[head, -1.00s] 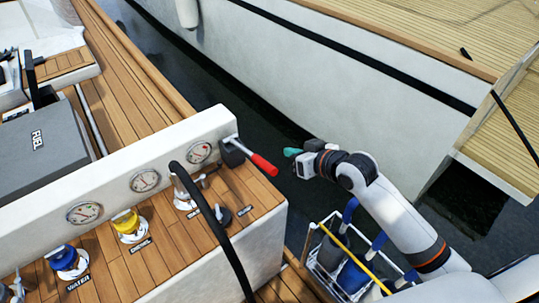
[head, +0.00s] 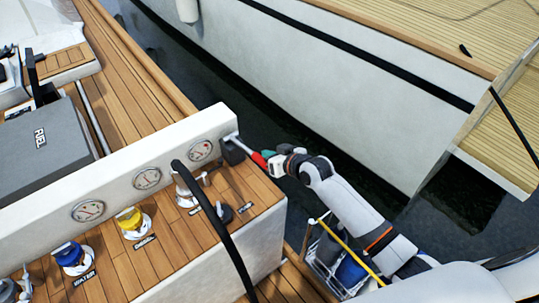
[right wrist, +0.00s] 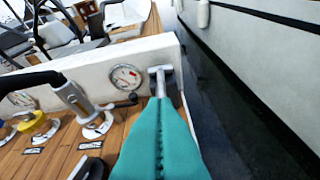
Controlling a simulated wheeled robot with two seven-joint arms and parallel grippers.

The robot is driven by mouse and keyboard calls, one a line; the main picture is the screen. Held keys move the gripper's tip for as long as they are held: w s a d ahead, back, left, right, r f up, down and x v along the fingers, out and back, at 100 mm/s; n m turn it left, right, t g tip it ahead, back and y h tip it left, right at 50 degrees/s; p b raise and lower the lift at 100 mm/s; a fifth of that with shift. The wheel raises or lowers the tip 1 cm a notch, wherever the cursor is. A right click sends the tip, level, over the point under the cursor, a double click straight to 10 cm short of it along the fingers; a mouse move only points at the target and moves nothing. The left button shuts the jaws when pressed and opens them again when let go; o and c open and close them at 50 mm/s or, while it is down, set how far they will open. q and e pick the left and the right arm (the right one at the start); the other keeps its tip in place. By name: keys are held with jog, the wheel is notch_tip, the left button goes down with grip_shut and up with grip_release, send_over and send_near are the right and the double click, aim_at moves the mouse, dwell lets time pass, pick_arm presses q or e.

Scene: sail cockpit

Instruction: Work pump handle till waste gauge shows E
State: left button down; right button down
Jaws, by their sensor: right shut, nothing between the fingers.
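The pump handle, a lever with a red grip (head: 257,159), sticks out from a dark bracket at the right end of the white gauge panel. My right gripper (head: 268,154) has its teal fingers shut, at the outer end of the red grip; whether they touch it is unclear. In the right wrist view the shut fingers (right wrist: 160,110) point at the lever's grey metal part (right wrist: 161,78), and hide the red grip. The gauge nearest the handle (head: 200,150) shows larger in the right wrist view (right wrist: 125,77); its letters are too small to read. My left gripper is out of view.
Two more gauges (head: 147,179) (head: 88,211) sit along the panel. Yellow (head: 129,219) and blue (head: 69,255) deck fittings and a black hose (head: 213,212) stand before it. A crate (head: 316,265) lies below my right arm. Open water separates the other hull.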

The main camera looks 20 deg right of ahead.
jog(key=shift+s+f, duration=0.2)
jog(key=shift+f, duration=0.25)
jog(key=shift+f, duration=0.15)
jog(key=f+b, duration=0.3)
jog(key=b, duration=0.1)
jog(key=s+f+t+b, duration=0.1)
jog(key=f+b, duration=0.3)
jog(key=f+t+y+b, duration=0.1)
jog(key=f+b, duration=0.2)
jog(key=b, duration=0.1)
jog(key=shift+s+d+f, duration=0.25)
jog(key=shift+s+f, duration=0.1)
jog(key=shift+f, duration=0.05)
jog(key=shift+s+a+f, duration=0.1)
jog(key=shift+s+f, duration=0.1)
notch_tip(320, 180, up, 5)
jog(key=p, duration=0.3)
jog(key=d+f+b+v, duration=0.1)
jog(key=v, duration=0.9)
jog(key=shift+f+t, duration=0.3)
jog(key=shift+t, duration=0.1)
